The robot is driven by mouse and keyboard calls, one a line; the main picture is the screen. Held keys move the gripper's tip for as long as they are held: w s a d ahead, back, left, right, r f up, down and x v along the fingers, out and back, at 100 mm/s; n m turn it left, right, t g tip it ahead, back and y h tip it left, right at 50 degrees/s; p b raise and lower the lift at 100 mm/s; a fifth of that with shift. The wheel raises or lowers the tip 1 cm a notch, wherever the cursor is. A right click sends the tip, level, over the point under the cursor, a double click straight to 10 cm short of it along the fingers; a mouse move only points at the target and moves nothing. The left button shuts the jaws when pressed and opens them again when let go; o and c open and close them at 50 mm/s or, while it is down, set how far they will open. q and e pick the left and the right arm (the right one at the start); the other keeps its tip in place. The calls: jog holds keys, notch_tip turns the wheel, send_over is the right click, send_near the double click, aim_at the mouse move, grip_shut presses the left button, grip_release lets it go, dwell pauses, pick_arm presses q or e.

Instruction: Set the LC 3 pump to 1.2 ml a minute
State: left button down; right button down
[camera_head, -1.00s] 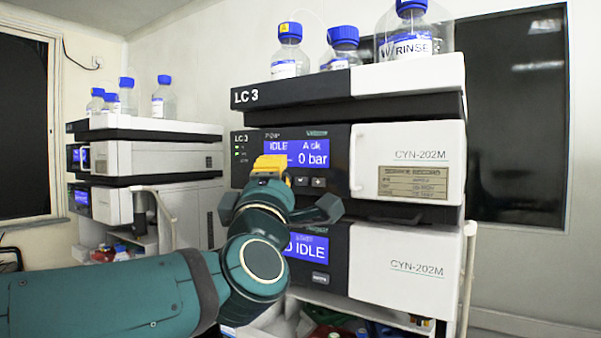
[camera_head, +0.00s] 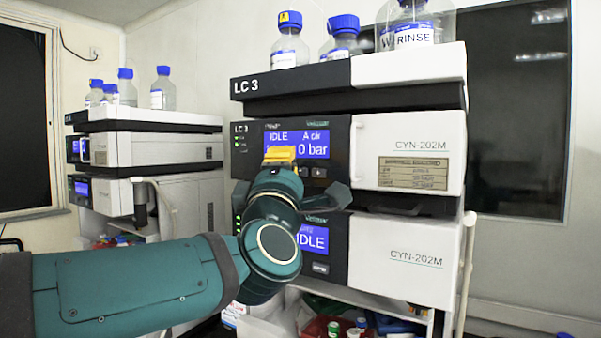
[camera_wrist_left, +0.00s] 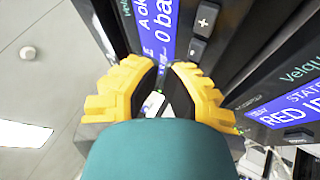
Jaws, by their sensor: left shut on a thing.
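The LC 3 pump (camera_head: 245,165) is the upper dark-fronted module of the LC 3 stack. Its blue display (camera_head: 315,145) reads IDLE and 0 bar; its lower left part is hidden by my left gripper. A tick button (camera_head: 304,171) and a plus button (camera_head: 319,172) sit below the display; the plus button (camera_wrist_left: 206,15) also shows in the wrist view. My left gripper (camera_head: 280,154) has yellow fingertips in front of the display's lower left. My right gripper is out of view.
Below the pump is another module with a blue IDLE display (camera_head: 313,239). Bottles with blue caps (camera_head: 290,42) stand on top of the stack. A second stack (camera_head: 150,150) stands at the left. White doors (camera_head: 410,155) flank the pump's panel on the right.

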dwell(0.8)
pick_arm(q)
jog(key=shift+w+d, duration=0.25)
jog(key=shift+w, duration=0.1)
jog(key=shift+w+d, duration=0.25)
jog(key=shift+w, duration=0.05)
dwell(0.9)
jog(key=shift+s+a+b, duration=0.5)
jog(key=shift+s+b, duration=0.15)
jog(key=shift+b, duration=0.15)
jog(key=shift+s+a+b, duration=0.65)
jog(key=shift+s+a, duration=0.1)
jog(key=shift+s, duration=0.25)
jog(key=shift+s+a+b, duration=0.65)
jog(key=shift+s+a, duration=0.05)
jog(key=shift+s, duration=0.3)
dwell(0.7)
